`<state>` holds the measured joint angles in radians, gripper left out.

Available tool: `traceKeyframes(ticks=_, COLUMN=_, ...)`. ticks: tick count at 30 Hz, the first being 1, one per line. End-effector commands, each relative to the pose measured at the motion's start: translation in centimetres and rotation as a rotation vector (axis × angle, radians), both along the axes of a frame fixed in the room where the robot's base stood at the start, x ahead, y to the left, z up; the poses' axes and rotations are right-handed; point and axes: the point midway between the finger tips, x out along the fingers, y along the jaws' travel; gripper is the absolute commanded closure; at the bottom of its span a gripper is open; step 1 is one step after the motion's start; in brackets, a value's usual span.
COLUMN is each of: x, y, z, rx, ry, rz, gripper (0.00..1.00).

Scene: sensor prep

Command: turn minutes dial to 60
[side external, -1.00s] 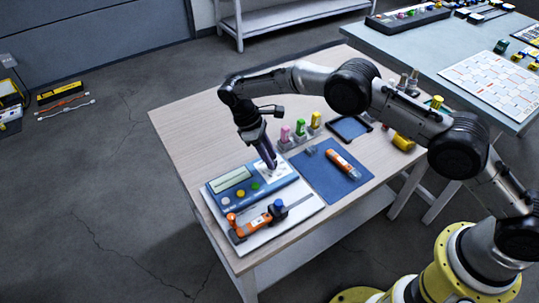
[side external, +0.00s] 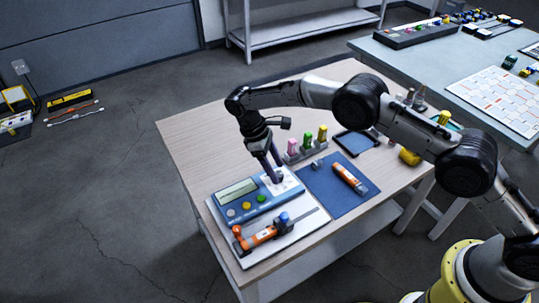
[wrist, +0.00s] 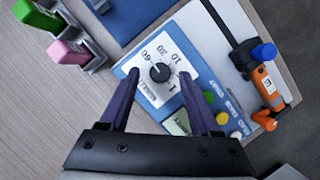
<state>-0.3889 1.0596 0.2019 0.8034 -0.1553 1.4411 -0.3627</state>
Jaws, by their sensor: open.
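The minutes dial (wrist: 159,73) is a small black knob with a light mark, on a white panel printed with numbers such as 60, 20 and 10. I cannot tell for sure which number the mark points to. The panel belongs to a blue device (side external: 242,203) with a display and coloured buttons. My gripper (wrist: 158,76) is open, its two purple fingers on either side of the knob in the wrist view; I cannot tell whether they touch it. In the side view my gripper (side external: 276,180) is low over the device's right end, hiding the dial.
An orange tool (side external: 257,238) in a clamp lies on the white board in front of the device. A blue mat (side external: 325,180) with an orange-and-white tube (side external: 349,178) is to the right. A rack of coloured bottles (side external: 306,150) stands behind. The left tabletop is bare.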

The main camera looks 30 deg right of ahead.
Motion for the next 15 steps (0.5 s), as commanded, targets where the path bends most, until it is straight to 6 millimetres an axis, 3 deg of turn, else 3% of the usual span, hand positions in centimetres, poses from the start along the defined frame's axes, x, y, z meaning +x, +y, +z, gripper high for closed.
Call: traceKeyframes(ticks=15, x=2.5, y=2.6, z=8.5, rx=0.002, ry=-0.003, rz=0.001, gripper=0.36)
